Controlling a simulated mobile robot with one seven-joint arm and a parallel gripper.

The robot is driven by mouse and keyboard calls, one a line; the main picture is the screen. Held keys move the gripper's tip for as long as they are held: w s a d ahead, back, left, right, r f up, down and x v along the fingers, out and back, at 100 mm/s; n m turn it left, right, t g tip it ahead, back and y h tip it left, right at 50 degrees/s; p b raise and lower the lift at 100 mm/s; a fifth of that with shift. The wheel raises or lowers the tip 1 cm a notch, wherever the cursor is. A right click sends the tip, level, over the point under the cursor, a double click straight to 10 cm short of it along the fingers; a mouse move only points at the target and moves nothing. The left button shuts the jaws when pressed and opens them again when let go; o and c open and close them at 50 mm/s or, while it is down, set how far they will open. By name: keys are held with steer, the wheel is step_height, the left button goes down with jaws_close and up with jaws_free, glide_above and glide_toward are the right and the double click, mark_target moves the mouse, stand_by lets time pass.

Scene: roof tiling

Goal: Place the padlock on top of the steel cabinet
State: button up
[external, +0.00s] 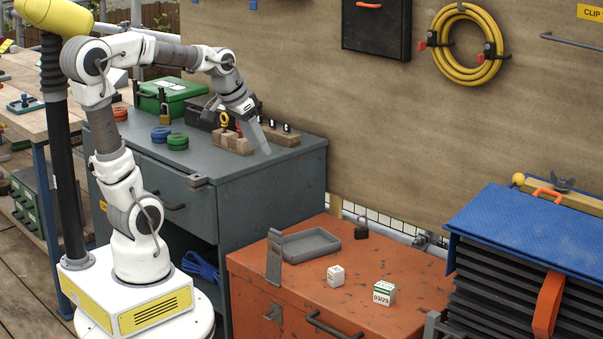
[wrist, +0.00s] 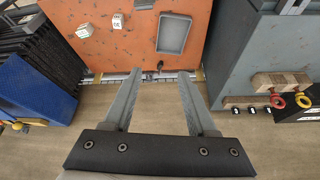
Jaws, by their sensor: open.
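A small dark padlock (external: 361,228) stands at the back edge of the orange cabinet (external: 330,295), to the right of a grey tray. In the wrist view the padlock (wrist: 160,66) shows small, in line with the gap between the fingertips and well beyond them. The grey steel cabinet (external: 235,165) stands left of the orange one, with several things on its top. My gripper (external: 268,152) is open and empty, in the air by the grey cabinet's right front part in the external view. Both fingers (wrist: 158,74) show apart in the wrist view.
On the grey cabinet are a green box (external: 172,97), a brass padlock (external: 164,113), tape rolls (external: 177,141) and wooden blocks (external: 232,143). The orange cabinet holds a grey tray (external: 311,244), two small boxes (external: 384,293) and an upright grey plate (external: 274,258). A blue-topped case (external: 530,230) stands right.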

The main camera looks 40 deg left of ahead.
steer(key=w+f+m, duration=0.1)
steer(key=w, duration=0.8)
steer(key=m+g+h+p, duration=0.1)
steer(key=m+h+p, duration=0.1)
steer(key=m+p, duration=0.1)
glide_above(359, 228)
steer(key=s+a, duration=0.3)
steer(key=s, duration=0.3)
step_height(359, 228, down, 15)
steer(key=b+x, duration=0.1)
steer(key=x, duration=0.5)
steer(key=b+x, duration=0.2)
steer(key=x, duration=0.4)
steer(key=a+b+x, duration=0.1)
steer(key=x, duration=0.5)
steer(key=shift+f+b, duration=0.25)
steer(key=shift+b, duration=0.15)
jaws_close()
steer(key=shift+r, duration=0.1)
